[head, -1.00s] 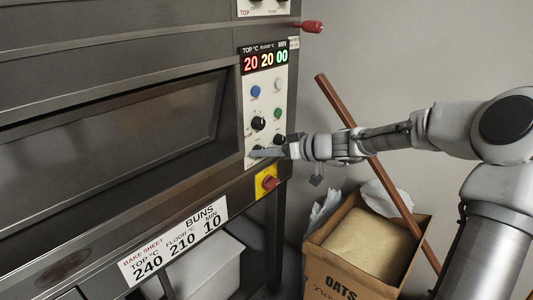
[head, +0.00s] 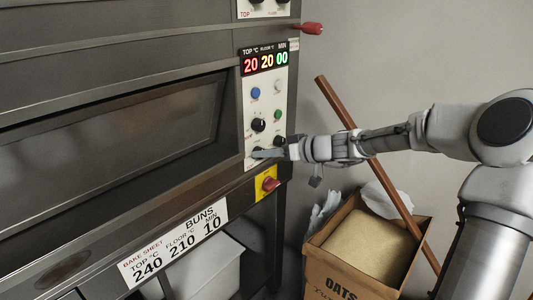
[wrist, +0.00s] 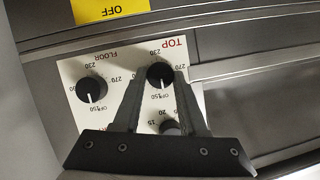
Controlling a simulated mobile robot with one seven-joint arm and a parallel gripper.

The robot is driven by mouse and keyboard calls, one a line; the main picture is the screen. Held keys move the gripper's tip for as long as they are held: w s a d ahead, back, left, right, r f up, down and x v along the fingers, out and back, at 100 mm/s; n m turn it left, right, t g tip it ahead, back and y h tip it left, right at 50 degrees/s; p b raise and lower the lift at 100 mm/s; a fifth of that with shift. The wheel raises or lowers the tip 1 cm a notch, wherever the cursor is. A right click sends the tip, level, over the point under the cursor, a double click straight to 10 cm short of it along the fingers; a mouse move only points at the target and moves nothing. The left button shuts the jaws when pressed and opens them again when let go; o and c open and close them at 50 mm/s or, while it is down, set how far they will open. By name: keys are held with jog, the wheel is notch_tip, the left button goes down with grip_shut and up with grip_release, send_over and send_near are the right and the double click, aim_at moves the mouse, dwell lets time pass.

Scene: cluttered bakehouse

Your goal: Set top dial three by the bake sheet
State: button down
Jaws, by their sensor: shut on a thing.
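The oven's control panel (head: 250,100) carries a display (head: 265,62) reading 20, 20 and 00. The black TOP dial (wrist: 160,75) is at the panel's lower left in the head view and appears upside down in the wrist view. Its white pointer line is towards the OFF mark. My gripper (wrist: 159,78) is shut on this dial, one finger on each side. In the head view my gripper (head: 262,153) hides most of it. The bake sheet (head: 175,243) on the oven front reads BUNS, TOP 240, FLOOR 210, MIN 10.
The FLOOR dial (wrist: 91,90) sits beside the TOP dial. A timer dial (head: 258,125) is above, and a yellow-backed red switch (head: 269,184) is below. An oats box (head: 345,265) and a leaning wooden pole (head: 337,101) stand right of the oven, near my arm.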

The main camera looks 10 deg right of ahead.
jog(key=shift+m, duration=0.3)
jog(key=n+t+p, duration=0.3)
jog(key=n+p, duration=0.4)
jog(key=n, duration=0.2)
jog(key=f+n+t+h+p, duration=0.1)
jog(key=n+t+p, duration=0.3)
jog(key=n+p, duration=0.4)
jog(key=n+t+p, duration=0.3)
jog(key=n+p, duration=0.5)
jog(key=n, duration=0.3)
jog(key=shift+s+a+f+t+h, duration=0.2)
jog(key=shift+s+a+t+h, duration=0.1)
jog(key=shift+a+h, duration=0.1)
dwell(0.5)
jog(key=shift+f+p, duration=0.1)
jog(key=shift+p, duration=0.25)
